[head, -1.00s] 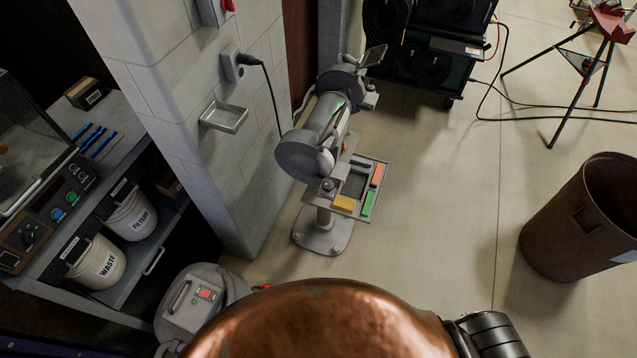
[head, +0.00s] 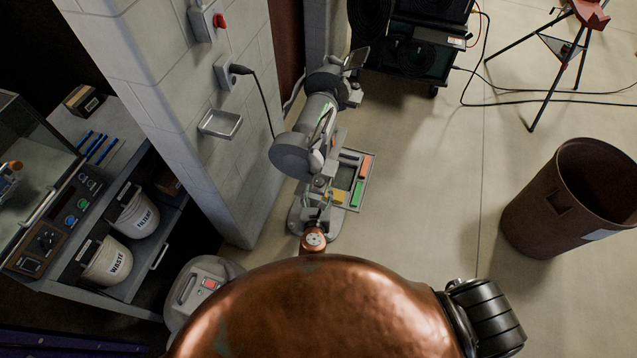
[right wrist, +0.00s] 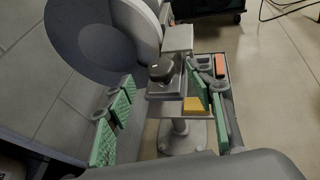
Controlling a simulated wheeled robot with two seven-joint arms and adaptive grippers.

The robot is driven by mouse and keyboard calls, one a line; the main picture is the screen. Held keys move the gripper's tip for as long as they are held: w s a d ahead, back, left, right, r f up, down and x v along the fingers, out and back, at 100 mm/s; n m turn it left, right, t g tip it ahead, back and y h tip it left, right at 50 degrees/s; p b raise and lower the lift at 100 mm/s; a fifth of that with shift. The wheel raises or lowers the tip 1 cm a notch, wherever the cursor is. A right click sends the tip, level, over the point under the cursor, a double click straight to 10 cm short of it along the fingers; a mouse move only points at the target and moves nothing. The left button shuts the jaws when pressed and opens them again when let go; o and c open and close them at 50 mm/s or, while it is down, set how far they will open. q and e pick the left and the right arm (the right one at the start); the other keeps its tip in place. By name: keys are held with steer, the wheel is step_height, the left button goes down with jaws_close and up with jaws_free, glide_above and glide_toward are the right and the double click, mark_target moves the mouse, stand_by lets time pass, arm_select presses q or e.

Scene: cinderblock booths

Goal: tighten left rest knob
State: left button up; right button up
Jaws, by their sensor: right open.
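The pedestal bench grinder (head: 319,112) stands beside the block pillar. Its near grinding wheel guard (head: 293,155) faces me, and it also shows large in the right wrist view (right wrist: 98,38). A dark round knob (right wrist: 160,72) sits on the small grey rest block below that wheel. In the head view the knob (head: 319,182) is small, just beyond my right gripper (head: 321,205). In the right wrist view my right gripper (right wrist: 160,98) is open, its green-padded fingers apart on either side of the knob's line. The knob appears untouched between them. My left gripper is not in view.
A tray (head: 369,182) with orange, green and yellow blocks sits right of the rest. A grey lidded canister (head: 200,290) stands front left. A wall dish (head: 220,123) and a hanging cord (head: 264,95) are left. A brown bin (head: 570,200) is right; floor between is clear.

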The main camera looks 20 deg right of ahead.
mark_target(319, 182)
steer(key=x, duration=0.4)
steer(key=shift+w+d+f, duration=0.1)
steer(key=shift+w+f, duration=0.1)
steer(key=shift+w, duration=0.2)
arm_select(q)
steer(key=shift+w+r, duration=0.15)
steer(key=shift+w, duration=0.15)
arm_select(e)
steer(key=c, duration=1.2)
steer(key=shift+o, duration=0.2)
steer(key=shift+w+m+g+h, duration=0.1)
steer(key=shift+m+g+h, duration=0.4)
steer(key=shift+m+h, duration=0.35)
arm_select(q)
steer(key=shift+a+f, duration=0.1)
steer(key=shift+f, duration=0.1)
arm_select(e)
steer(key=shift+m+g+h, duration=0.4)
steer(key=shift+m+h, duration=0.25)
steer(key=shift+m, duration=0.1)
steer(key=o, duration=1.2)
steer(key=shift+c, duration=0.2)
